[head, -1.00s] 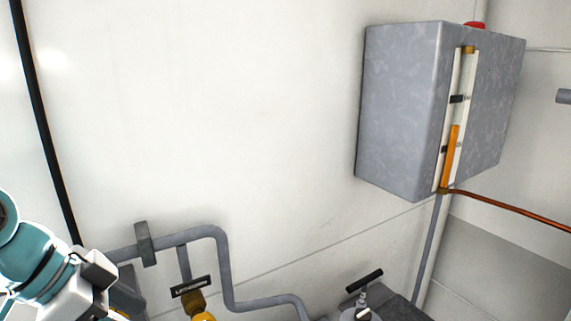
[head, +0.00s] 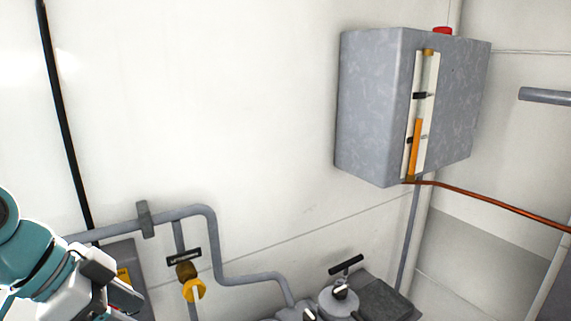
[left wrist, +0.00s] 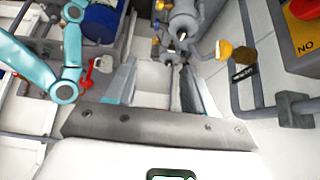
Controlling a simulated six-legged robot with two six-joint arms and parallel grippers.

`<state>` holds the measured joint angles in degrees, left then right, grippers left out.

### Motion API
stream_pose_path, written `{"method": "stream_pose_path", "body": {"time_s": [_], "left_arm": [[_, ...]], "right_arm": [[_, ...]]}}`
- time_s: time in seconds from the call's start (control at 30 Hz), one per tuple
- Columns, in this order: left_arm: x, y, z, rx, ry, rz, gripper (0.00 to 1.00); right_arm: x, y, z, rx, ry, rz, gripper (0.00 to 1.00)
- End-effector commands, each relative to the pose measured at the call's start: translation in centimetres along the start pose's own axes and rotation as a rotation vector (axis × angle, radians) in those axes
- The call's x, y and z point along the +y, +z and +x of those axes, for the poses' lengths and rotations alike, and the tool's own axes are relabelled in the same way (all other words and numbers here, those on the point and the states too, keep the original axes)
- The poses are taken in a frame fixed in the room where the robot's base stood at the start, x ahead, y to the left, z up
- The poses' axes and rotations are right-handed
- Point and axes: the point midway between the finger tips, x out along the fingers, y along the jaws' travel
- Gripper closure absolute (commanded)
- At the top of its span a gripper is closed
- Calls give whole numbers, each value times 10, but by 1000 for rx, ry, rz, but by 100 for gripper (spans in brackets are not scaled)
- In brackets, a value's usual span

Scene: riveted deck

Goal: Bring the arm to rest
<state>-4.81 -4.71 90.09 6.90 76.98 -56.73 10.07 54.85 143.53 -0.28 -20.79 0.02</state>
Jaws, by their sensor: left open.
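My left arm, teal and white, comes in at the lower left of the head view. Its gripper (head: 128,303) is at the bottom edge there, in front of the wall pipes. In the left wrist view the two fingers of my left gripper (left wrist: 160,88) stand wide apart with nothing held between them. Pale floor and grey pipework show beyond the gap. A teal jointed limb at the left of that view looks like part of my own body. My right gripper is in neither view.
A grey tank (head: 375,105) with an orange-filled gauge (head: 416,140) hangs on the wall. A grey pipe (head: 213,245), a yellow valve knob (head: 193,290) and a black-handled valve (head: 345,266) are below. The wrist view shows a blue drum (left wrist: 103,20) and a red tool (left wrist: 88,78).

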Motion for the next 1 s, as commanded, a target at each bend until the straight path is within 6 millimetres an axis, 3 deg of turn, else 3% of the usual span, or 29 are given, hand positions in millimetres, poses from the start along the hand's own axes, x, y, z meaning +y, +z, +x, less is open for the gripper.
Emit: {"method": "stream_pose_path", "body": {"time_s": [0.37, 0.57, 0.63, 0.8, 0.9, 1.0], "left_arm": [[-37, 20, 109, -63, 10, -225, 47], [-44, 51, 192, -113, 10, -397, 47], [-41, 71, 232, -140, 10, -481, 47], [-2, 144, 341, -221, 2, -742, 47], [36, 188, 387, -259, -6, -888, 47], [79, 224, 416, -290, -11, -1019, 47]], "right_arm": [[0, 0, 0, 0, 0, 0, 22], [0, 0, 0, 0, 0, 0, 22], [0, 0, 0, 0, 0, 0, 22], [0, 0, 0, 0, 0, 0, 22], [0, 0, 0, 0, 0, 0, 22], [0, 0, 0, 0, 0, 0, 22]]}}
